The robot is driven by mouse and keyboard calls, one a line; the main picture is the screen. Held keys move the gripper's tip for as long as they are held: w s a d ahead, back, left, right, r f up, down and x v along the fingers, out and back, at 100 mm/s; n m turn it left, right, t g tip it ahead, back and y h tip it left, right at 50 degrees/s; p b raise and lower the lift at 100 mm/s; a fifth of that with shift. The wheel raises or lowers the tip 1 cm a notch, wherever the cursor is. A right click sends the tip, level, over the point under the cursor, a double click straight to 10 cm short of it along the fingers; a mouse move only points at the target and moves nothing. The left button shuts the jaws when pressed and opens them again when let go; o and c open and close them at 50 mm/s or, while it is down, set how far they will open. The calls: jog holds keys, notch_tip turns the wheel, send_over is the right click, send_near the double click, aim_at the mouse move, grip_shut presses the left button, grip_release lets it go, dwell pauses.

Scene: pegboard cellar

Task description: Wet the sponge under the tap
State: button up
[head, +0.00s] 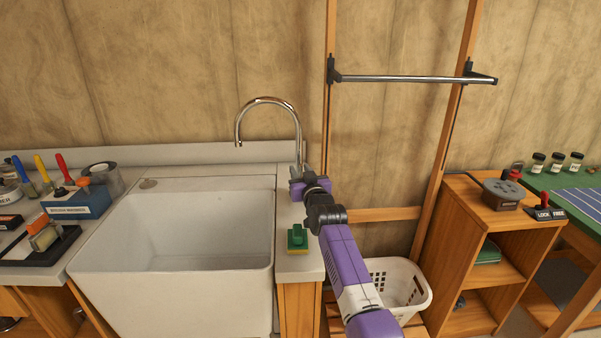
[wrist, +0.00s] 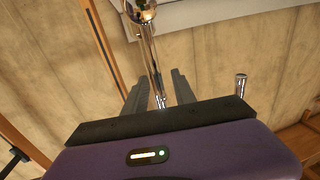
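The chrome tap (head: 268,101) arches over the back right of the white sink (head: 172,284). No water shows below its spout. The green and yellow sponge (head: 297,238) sits on the counter strip right of the sink, apart from my gripper. My gripper (head: 299,174) is at the tap's base. In the wrist view its two grey fingers (wrist: 160,82) are apart, with the chrome tap column (wrist: 152,62) showing between them and gaps on both sides. A short chrome post (wrist: 241,84), perhaps the tap's lever, stands to their right. The sponge is out of the wrist view.
Left of the sink are a blue block holder (head: 78,202), a roll of tape (head: 103,178) and a black tray. A white basket (head: 405,287) stands below my arm on the right. A wooden shelf unit (head: 470,215) stands farther right. The sink basin looks empty.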

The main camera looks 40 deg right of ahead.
grip_shut()
dwell(1.4)
